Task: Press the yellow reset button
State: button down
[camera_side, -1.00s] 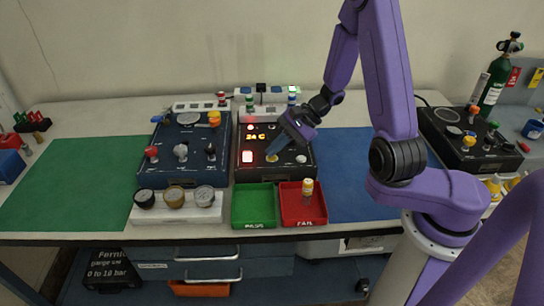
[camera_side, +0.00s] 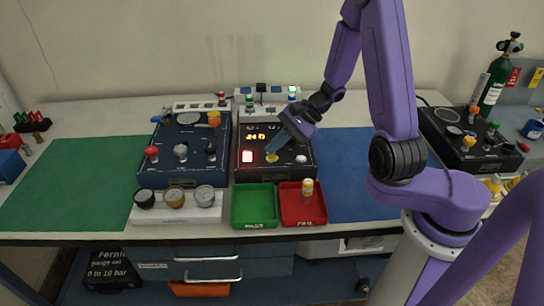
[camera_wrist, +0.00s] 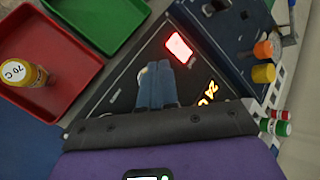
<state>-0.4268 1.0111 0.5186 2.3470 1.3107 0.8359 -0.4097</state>
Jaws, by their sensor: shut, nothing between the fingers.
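The yellow reset button (camera_side: 271,158) is on the front part of the black panel box (camera_side: 305,172), right of a lit red-white square (camera_side: 246,157). My gripper (camera_side: 272,149), with blue fingers, is shut and empty. It points down at the button from the upper right, its tips at or just above it; I cannot tell whether they touch. In the wrist view the shut fingers (camera_wrist: 157,72) cover most of the button; a pale yellowish edge (camera_wrist: 141,73) shows beside the tips.
An orange display (camera_side: 256,137) is lit behind the button. A green tray (camera_side: 254,224) and a red tray (camera_side: 290,218) holding a yellow-capped bottle (camera_side: 307,188) stand in front. A blue panel box (camera_side: 182,135) is close on the left.

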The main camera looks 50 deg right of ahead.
aim_at(274, 158)
jog(key=shift+r, duration=0.25)
jog(key=shift+r, duration=2.4)
jog(key=shift+a, duration=0.1)
jog(key=shift+a+r+n, duration=0.1)
jog(key=shift+a+n, duration=0.15)
jog(key=shift+n, duration=0.05)
jog(key=s+a+r+n+g+h, duration=0.2)
jog(key=s+a+n+g, duration=0.6)
jog(key=n, duration=0.4)
jog(key=s+d+r+n+t+h, duration=0.1)
jog(key=s+d+n+h, duration=0.1)
jog(key=s+n, duration=0.5)
jog(key=s+d+r+n+t+h, duration=0.1)
jog(key=s+d+n+t+h, duration=0.1)
jog(key=s+n, duration=0.6)
jog(key=s+d+h, duration=0.1)
jog(key=s+d, duration=0.1)
jog(key=shift+s+r+n, duration=0.3)
jog(key=shift+s+r, duration=0.05)
jog(key=shift+s, duration=0.05)
